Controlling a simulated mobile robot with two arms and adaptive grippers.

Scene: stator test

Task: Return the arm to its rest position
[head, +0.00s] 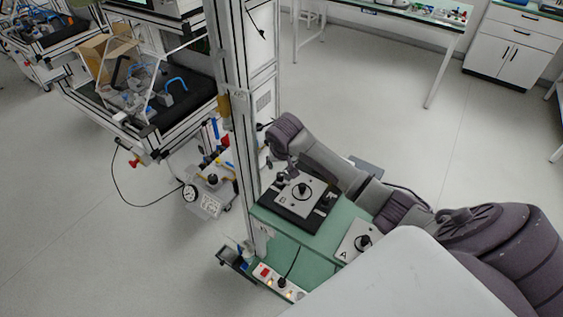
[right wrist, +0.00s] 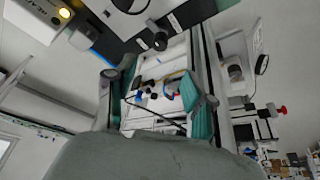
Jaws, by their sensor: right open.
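My right arm comes in from the right in the head view and reaches over a green bench (head: 320,245). Its right gripper (head: 281,170) hangs below the wrist, open, near the far left corner of a black fixture with a grey plate (head: 315,190). I see nothing held in it. A dark round part with a knob sits in the middle of the plate. My left gripper is not in view.
A metal column (head: 240,110) stands right beside the gripper. A plate marked A (head: 350,246) with a black knob lies near my arm. A power strip (head: 280,284) is at the bench's lower edge. A cart (head: 150,105) stands left. Open floor lies beyond the arm.

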